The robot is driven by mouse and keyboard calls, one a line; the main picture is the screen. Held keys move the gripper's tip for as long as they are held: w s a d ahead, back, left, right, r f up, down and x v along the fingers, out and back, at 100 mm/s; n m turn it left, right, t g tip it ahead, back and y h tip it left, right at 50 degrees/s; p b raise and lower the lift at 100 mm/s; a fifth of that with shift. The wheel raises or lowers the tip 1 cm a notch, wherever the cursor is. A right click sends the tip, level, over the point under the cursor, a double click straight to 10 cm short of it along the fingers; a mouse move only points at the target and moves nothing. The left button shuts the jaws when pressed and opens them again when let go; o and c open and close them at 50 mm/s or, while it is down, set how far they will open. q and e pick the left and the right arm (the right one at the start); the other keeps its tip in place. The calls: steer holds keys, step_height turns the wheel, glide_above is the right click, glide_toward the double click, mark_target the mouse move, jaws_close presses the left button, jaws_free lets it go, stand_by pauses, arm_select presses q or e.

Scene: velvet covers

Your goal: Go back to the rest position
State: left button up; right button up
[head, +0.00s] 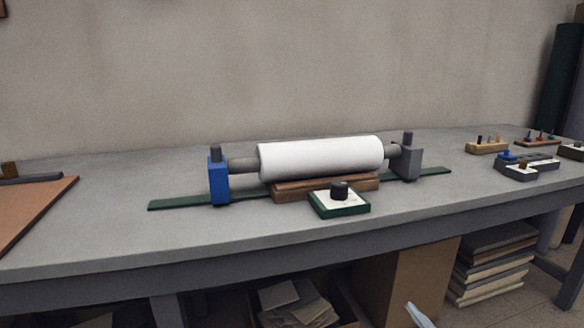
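The head view shows the workbench with a white roll (320,157) lying level between a blue end block (218,181) and a grey end block (407,161). A brown wooden cradle (290,190) sits under the roll. A small green-edged tray (340,207) with a black knob stands in front of it. My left gripper is out of view. A pale slanted tip (418,315) at the bottom edge looks like part of my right gripper; the rest is cut off, so its opening is hidden. It is below the bench front, apart from the roll.
A dark green strip (175,203) runs beneath the blocks. A brown board (30,205) lies at the left. Wooden holders (487,148) and small trays (521,171) stand at the right. Below are a cardboard box (415,275) and stacked books (495,262). The bench's left-middle is clear.

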steer(key=s+a+f+m+g, duration=0.65)
steer(key=s+f+m, duration=0.25)
steer(key=s+m, duration=0.3)
arm_select(q)
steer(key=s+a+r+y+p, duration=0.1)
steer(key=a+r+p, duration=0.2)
steer(key=p, duration=0.7)
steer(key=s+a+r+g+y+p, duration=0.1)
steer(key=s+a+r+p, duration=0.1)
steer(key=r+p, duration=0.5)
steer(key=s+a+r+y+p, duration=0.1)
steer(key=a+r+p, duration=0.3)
steer(key=p, duration=0.9)
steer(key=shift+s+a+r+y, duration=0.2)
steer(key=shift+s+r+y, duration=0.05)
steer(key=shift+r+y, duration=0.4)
arm_select(e)
steer(key=s+d+r+h, duration=0.2)
steer(key=d+r, duration=0.2)
steer(key=r, duration=0.3)
steer(key=s+d+r+n+g+h, duration=0.1)
steer(key=s+d+r+h, duration=0.1)
steer(key=r, duration=0.6)
steer(key=s+d, duration=0.1)
steer(key=d, duration=0.1)
steer(key=shift+d+r, duration=0.15)
steer(key=shift+d, duration=0.25)
